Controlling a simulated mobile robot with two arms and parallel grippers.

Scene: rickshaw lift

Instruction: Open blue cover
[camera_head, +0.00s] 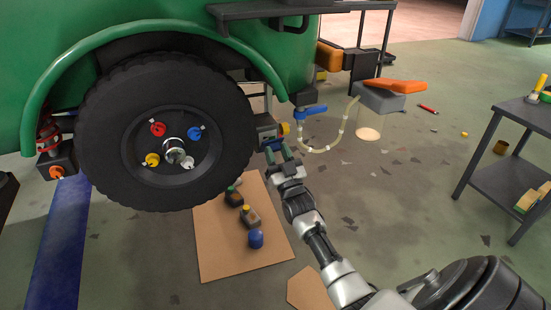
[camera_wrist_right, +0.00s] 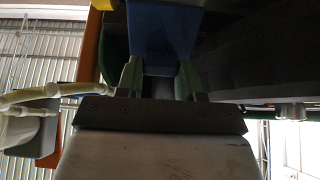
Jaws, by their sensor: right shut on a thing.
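The blue cover (camera_wrist_right: 162,35) shows in the right wrist view between the two green-padded fingers of my right gripper (camera_wrist_right: 155,80). The fingers are shut on its near end. In the head view my right gripper (camera_head: 279,153) reaches up to a dark block (camera_head: 266,130) beside the wheel. A small bit of blue (camera_head: 273,143) shows at its fingertips, under that block. Most of the cover is hidden there, and I cannot tell how far it is open. My left gripper is not in view.
The big black wheel (camera_head: 105,115) of the green vehicle (camera_head: 300,50) stands just left of the gripper. A blue lever (camera_head: 309,112) and a pale hose (camera_head: 340,135) are close on the right. Cardboard (camera_head: 215,240) with small parts lies below. A grey table (camera_head: 515,165) stands far right.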

